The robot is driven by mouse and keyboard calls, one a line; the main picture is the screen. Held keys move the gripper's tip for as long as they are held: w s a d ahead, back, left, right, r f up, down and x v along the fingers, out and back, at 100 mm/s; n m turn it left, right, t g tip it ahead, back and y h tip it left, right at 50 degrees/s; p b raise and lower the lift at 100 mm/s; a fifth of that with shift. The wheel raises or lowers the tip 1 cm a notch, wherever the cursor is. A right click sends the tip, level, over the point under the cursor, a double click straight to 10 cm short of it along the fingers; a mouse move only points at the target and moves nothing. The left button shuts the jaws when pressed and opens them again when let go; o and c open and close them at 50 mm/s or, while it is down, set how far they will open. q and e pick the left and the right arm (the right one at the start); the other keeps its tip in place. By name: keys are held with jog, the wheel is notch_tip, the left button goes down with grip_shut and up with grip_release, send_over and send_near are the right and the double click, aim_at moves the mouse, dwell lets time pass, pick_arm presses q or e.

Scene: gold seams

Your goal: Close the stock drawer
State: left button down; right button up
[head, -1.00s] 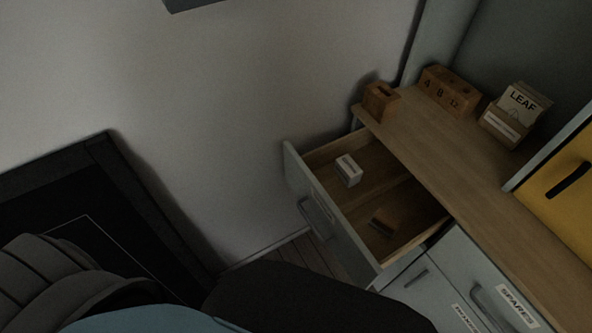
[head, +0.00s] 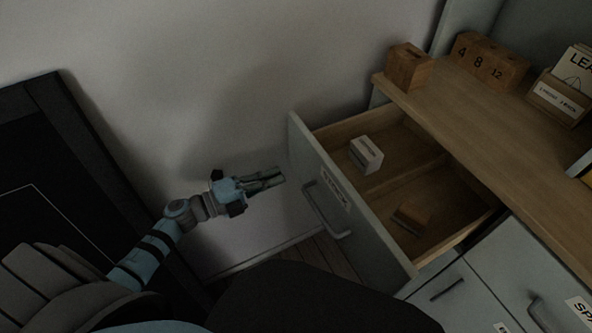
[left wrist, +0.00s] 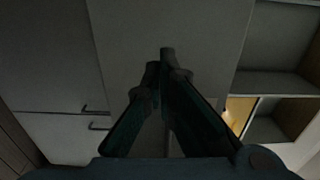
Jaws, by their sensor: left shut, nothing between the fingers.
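The stock drawer (head: 345,215) stands pulled open from the cabinet in the head view. Its grey front has a bar handle (head: 324,213) and a label that seems to read STOCK. Inside the wooden drawer lie a small white box (head: 366,154) and a brown block (head: 411,218). My left gripper (head: 282,176) is shut and empty, just left of the drawer front, with a small gap seeming to remain. In the left wrist view its fingers (left wrist: 165,62) point at a grey panel (left wrist: 200,30), probably the drawer front. My right gripper is not in view.
The wooden counter (head: 470,120) above the drawer holds a wooden box (head: 409,66), number blocks (head: 489,62) and a card holder (head: 558,98). A closed drawer labelled SPARES is partly visible at lower right. A dark framed panel (head: 40,150) leans at the left wall.

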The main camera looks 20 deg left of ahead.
aim_at(305, 167)
pick_arm(q)
jog(key=shift+w+d+r, duration=0.15)
jog(key=shift+w+d, duration=0.35)
jog(key=shift+d, duration=0.1)
jog(key=shift+w+d+r, duration=0.15)
jog(key=shift+w+d, duration=0.3)
jog(key=shift+d, duration=0.1)
jog(key=shift+w+d+r, duration=0.2)
jog(key=shift+w+d, duration=0.2)
jog(key=shift+d, duration=0.25)
jog(key=shift+w+d+f, duration=0.1)
jog(key=shift+w+d, duration=0.05)
jog(key=shift+w, duration=0.15)
jog(key=shift+w+f, duration=0.1)
jog(key=shift+w, duration=0.1)
jog(key=shift+s, duration=0.1)
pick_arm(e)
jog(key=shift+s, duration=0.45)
